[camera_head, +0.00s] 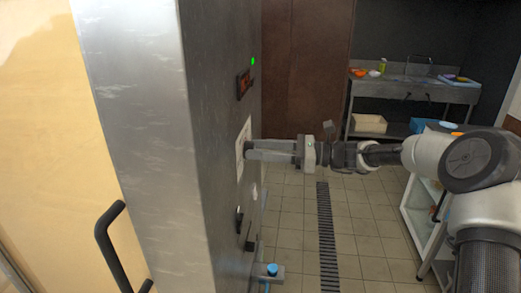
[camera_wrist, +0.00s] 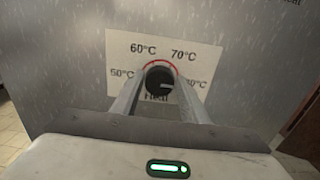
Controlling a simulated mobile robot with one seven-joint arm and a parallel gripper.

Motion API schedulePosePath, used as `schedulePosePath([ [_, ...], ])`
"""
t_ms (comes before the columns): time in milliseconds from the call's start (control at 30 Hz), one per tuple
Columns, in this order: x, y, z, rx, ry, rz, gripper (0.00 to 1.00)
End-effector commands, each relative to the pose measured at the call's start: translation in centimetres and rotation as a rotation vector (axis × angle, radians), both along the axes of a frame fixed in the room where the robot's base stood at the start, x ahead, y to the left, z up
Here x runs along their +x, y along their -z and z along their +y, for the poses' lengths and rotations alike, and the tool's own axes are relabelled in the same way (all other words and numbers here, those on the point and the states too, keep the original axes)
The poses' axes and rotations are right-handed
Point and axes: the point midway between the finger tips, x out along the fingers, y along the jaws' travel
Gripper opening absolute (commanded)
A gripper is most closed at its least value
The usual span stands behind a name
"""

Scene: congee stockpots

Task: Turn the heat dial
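The heat dial (camera_wrist: 158,84) is a round black knob with a light pointer mark. It sits on a white label plate (camera_wrist: 121,56) with a red arc above it, printed temperatures, including 60°C and 70°C, and the word Heat. My gripper (camera_wrist: 161,80) reaches straight to the panel, one finger on each side of the dial. The dial fills the gap between the fingertips, and the fingers look shut on it. In the head view my gripper (camera_head: 246,150) meets the plate on the steel cabinet (camera_head: 215,110); there the dial is hidden by the fingers.
A small display (camera_head: 244,84) with a green light is above the plate. A black lever (camera_head: 239,218) and a blue-topped fitting (camera_head: 271,270) are below. A black door handle (camera_head: 117,250) juts out at left. A sink counter (camera_head: 415,90) stands far back. The tiled floor is open.

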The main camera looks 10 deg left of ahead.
Motion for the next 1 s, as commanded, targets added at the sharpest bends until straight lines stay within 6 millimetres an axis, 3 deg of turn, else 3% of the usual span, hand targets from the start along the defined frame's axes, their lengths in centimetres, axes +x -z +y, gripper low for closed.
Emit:
schedulePosePath([
  [33,0.00,0.00,-0.01,0.000,0.000,0.000,0.32],
  [133,0.00,0.00,-0.02,0.000,0.000,0.000,0.15],
  [567,-0.05,0.17,-0.05,0.004,0.000,-0.090,0.15],
  [1000,-0.20,0.46,-0.10,0.025,0.000,-0.461,0.15],
])
